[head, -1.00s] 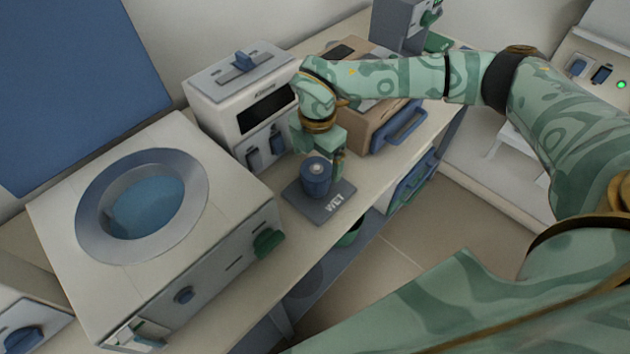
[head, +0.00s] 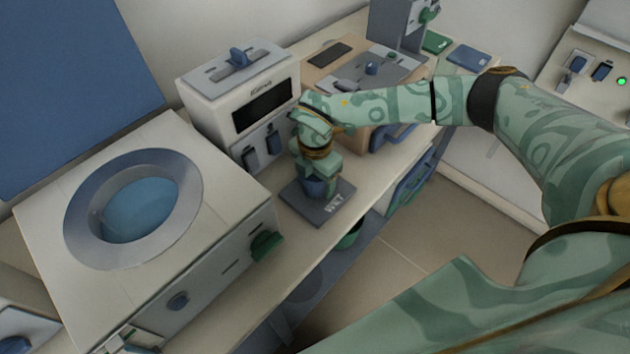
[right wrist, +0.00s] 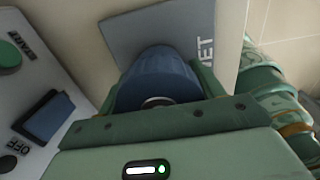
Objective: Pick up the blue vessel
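The blue vessel (head: 314,188) stands upright on the grey mat marked WET (head: 333,207). Its upper part is mostly hidden by my right gripper in the head view. My right gripper (head: 317,176) has come down over it from above. In the right wrist view, the vessel (right wrist: 157,72) sits between the two green fingers, one on each side. The fingers look spread around it and very close to its sides; I cannot see whether they touch. My left gripper is not in view.
A white furnace with a dark window (head: 240,93) stands right behind the mat. A larger furnace with a round blue opening (head: 70,240) is at the left. A tan device (head: 312,72) stands behind my right forearm. The bench's front edge is close to the mat.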

